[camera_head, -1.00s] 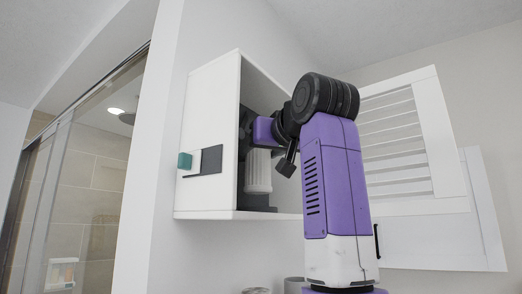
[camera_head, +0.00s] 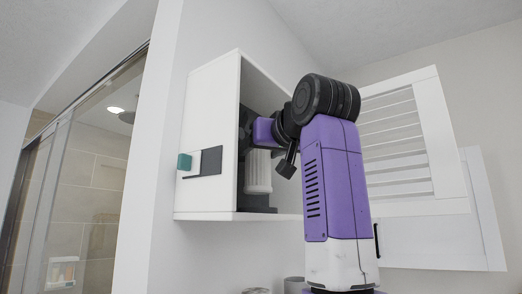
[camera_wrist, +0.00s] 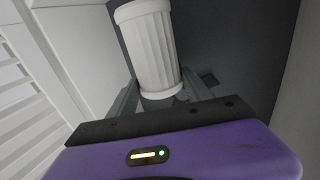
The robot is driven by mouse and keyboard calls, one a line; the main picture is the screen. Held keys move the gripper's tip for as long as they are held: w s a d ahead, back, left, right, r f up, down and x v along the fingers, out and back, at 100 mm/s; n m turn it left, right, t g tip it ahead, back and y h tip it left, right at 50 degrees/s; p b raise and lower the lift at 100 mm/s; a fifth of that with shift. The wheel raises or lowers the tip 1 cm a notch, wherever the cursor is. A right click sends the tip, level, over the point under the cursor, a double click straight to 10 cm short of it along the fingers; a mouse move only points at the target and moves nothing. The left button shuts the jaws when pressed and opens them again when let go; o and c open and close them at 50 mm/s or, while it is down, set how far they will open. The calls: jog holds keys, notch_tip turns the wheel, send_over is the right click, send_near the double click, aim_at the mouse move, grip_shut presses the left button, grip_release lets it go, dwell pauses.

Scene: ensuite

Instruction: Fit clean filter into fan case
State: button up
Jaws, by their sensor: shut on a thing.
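The clean filter, a white pleated cylinder (camera_head: 258,172), is inside the white fan case (camera_head: 207,120), which is mounted on the wall. In the wrist view the filter (camera_wrist: 150,48) stands out beyond my gripper (camera_wrist: 158,96), with a finger on each side of its lower end. My gripper is shut on the filter. I cannot tell whether the filter touches the back or floor of the case.
A louvred white cover (camera_head: 400,140) hangs open at the right of the case. A teal knob (camera_head: 185,161) and a dark plate (camera_head: 210,161) are on the case's left side. The case walls stand close around my gripper. Grey cups (camera_head: 294,284) stand below.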

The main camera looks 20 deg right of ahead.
aim_at(263, 169)
jog(key=shift+f+b, duration=1.6)
jog(key=shift+f, duration=0.8)
dwell(0.3)
jog(key=o, duration=1.5)
jog(key=shift+s, duration=0.1)
